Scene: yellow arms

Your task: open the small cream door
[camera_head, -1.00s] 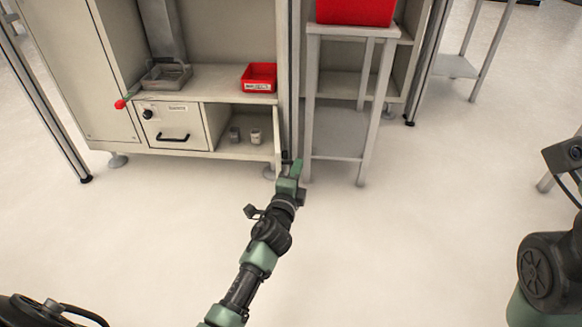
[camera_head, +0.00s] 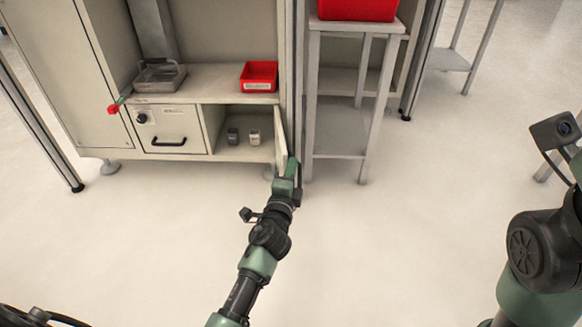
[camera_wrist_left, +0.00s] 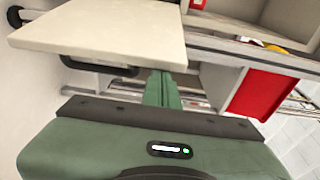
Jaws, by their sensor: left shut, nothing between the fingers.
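The small cream door (camera_head: 281,141) stands swung out at the right side of the low open compartment (camera_head: 243,140) in the head view. In the left wrist view it is the cream panel (camera_wrist_left: 105,32) across the upper left. My left gripper (camera_head: 291,165) is shut and empty, at the door's outer end. In the left wrist view its green fingers (camera_wrist_left: 161,90) reach up to the panel's lower right edge; I cannot tell whether they touch it. Part of my right arm shows at the right edge of the head view, but I cannot make out its gripper.
A drawer (camera_head: 171,130) with a black handle is left of the compartment, where two small containers stand. A red bin (camera_head: 259,76) and a grey tray (camera_head: 160,75) are on the shelf above. A grey stand (camera_head: 340,131) carrying a red box (camera_head: 356,9) is close right. The front floor is clear.

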